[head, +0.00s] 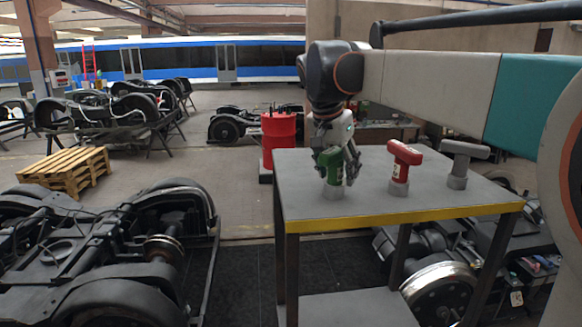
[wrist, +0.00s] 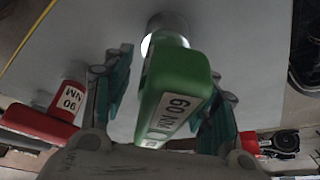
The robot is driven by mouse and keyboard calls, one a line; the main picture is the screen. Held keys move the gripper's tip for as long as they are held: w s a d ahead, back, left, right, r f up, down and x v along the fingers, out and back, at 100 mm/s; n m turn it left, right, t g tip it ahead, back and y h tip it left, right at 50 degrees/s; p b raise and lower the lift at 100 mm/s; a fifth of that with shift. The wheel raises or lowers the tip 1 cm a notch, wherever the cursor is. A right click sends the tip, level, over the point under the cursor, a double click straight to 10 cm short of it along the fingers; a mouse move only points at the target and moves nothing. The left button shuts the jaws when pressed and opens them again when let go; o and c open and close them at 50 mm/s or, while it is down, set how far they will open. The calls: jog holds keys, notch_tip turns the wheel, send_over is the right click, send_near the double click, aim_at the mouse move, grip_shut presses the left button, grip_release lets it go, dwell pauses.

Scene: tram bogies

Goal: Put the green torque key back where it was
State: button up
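The green torque key (head: 332,163), labelled 60 NM, stands upright in the head view at the left of the grey tabletop, over a grey round holder (head: 334,192). In the wrist view the green key (wrist: 175,85) fills the middle, with its lower end at a bright ring on the grey holder (wrist: 168,22). My gripper (head: 338,160) is down around the key's head. Its fingers (wrist: 160,95) are spread on either side, with a visible gap between the left finger and the key. The right finger is close to the key; contact there is unclear.
A red key (head: 404,165), marked 90 NM in the wrist view (wrist: 50,118), and a grey key (head: 460,160) stand in holders to the right on the yellow-edged table (head: 400,217). A red drum (head: 279,135) is behind. Bogies (head: 110,255) flank the table.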

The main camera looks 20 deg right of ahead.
aim_at(329, 151)
jog(key=shift+r, duration=0.1)
jog(key=b+v, duration=0.1)
jog(key=v, duration=1.1)
jog(key=s+a+f+n, duration=0.2)
jog(key=f, duration=0.2)
jog(key=s+a+f+n+t+y, duration=0.1)
jog(key=s+a+f+n, duration=0.1)
jog(key=s+f, duration=0.1)
jog(key=s+a+f+n+t, duration=0.1)
jog(key=s+a+f+n, duration=0.1)
jog(key=f, duration=0.4)
jog(key=shift+s+a+y, duration=0.4)
jog(key=shift+s+a, duration=0.15)
jog(key=shift+s, duration=0.05)
jog(key=s+a+f+n+t+y, duration=0.1)
jog(key=s+a+f+n, duration=0.2)
jog(key=f, duration=0.6)
jog(key=s+a+f+n+t+y, duration=0.1)
jog(key=s+a+f+n+t, duration=0.1)
jog(key=s+f, duration=0.6)
jog(key=shift+a+f+n, duration=0.6)
jog(key=shift+a+f, duration=0.1)
jog(key=shift+f, duration=0.15)
